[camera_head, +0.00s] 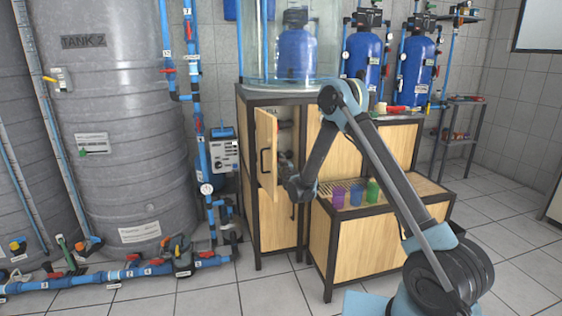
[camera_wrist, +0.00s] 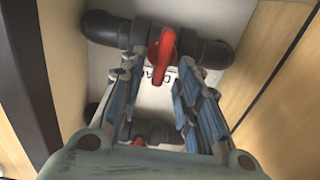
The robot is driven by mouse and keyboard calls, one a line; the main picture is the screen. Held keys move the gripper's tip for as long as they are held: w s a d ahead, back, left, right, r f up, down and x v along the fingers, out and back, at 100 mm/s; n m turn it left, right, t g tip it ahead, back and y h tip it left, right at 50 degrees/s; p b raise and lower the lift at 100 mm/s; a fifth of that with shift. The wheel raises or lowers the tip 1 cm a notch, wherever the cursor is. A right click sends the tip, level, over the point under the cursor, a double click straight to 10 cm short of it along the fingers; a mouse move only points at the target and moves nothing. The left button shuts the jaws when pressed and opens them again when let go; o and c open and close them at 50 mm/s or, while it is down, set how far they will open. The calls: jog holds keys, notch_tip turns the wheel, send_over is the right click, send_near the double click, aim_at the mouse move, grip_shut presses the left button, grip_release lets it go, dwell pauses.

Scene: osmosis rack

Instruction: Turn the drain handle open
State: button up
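In the wrist view a red valve handle (camera_wrist: 162,52) sits on a dark grey horizontal pipe (camera_wrist: 105,28). The handle lies across the pipe, pointing down the picture between my fingers. Lettering on the pale panel behind it is partly hidden, so I cannot read which valve it is. My gripper (camera_wrist: 158,66) is open, with one blue-padded finger on each side of the handle and gaps on both sides. A second red handle (camera_wrist: 138,141) on a lower pipe is mostly hidden by the gripper. In the head view my gripper (camera_head: 284,160) is at the cabinet opening.
The wooden cabinet door (camera_head: 266,150) stands open just left of my gripper. Cabinet walls close in on both sides in the wrist view. A low wooden bench (camera_head: 363,245) with coloured cups stands at the right. A grey tank (camera_head: 125,150) and blue pipes are at the left.

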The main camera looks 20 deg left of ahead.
jog(key=shift+w+a, duration=0.25)
jog(key=shift+w, duration=0.05)
jog(key=shift+c, duration=0.2)
jog(key=shift+w+d, duration=0.1)
grip_shut()
